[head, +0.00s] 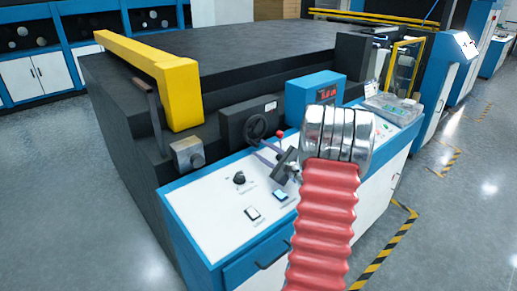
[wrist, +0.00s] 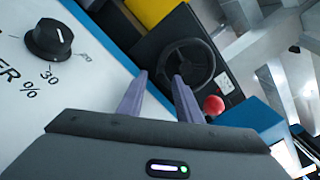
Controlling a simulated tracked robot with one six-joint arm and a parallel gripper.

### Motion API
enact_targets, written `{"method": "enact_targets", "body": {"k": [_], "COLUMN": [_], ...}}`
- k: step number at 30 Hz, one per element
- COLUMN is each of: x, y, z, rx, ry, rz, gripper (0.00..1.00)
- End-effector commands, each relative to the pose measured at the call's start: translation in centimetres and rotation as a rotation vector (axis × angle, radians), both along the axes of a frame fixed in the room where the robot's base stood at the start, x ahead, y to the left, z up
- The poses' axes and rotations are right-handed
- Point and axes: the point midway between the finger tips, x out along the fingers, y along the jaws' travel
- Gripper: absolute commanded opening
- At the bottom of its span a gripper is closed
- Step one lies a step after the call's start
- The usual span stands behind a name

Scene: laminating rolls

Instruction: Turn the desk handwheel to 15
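The handwheel (head: 256,126) is a small black wheel on a dark block at the back of the desk. In the wrist view the handwheel (wrist: 188,62) lies just beyond my fingertips, up and to the right. A red ball knob (wrist: 213,105) shows beside its lower right rim, and the red knob (head: 280,133) also shows in the head view. My gripper (wrist: 160,76) is open, with a gap between its two purple fingers and nothing seen in it. The right fingertip overlaps the wheel's lower left edge in the picture; I cannot tell whether they touch.
A blue box (head: 303,98) with a red display stands right of the wheel; its digits are too small to read. A black dial (wrist: 48,40) sits on the white panel (head: 220,215). A grey box (head: 187,155) is left of the wheel, below a yellow bar (head: 180,95).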

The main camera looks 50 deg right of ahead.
Motion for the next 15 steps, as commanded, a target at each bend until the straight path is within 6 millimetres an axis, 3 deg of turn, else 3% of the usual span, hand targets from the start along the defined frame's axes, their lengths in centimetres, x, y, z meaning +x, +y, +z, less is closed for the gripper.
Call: {"method": "enact_targets", "body": {"k": [15], "x": [-8.8], "y": [0.9], "z": [-0.1], "rx": [0.000], "ry": [0.001], "rz": [-0.002], "gripper": [0.32]}}
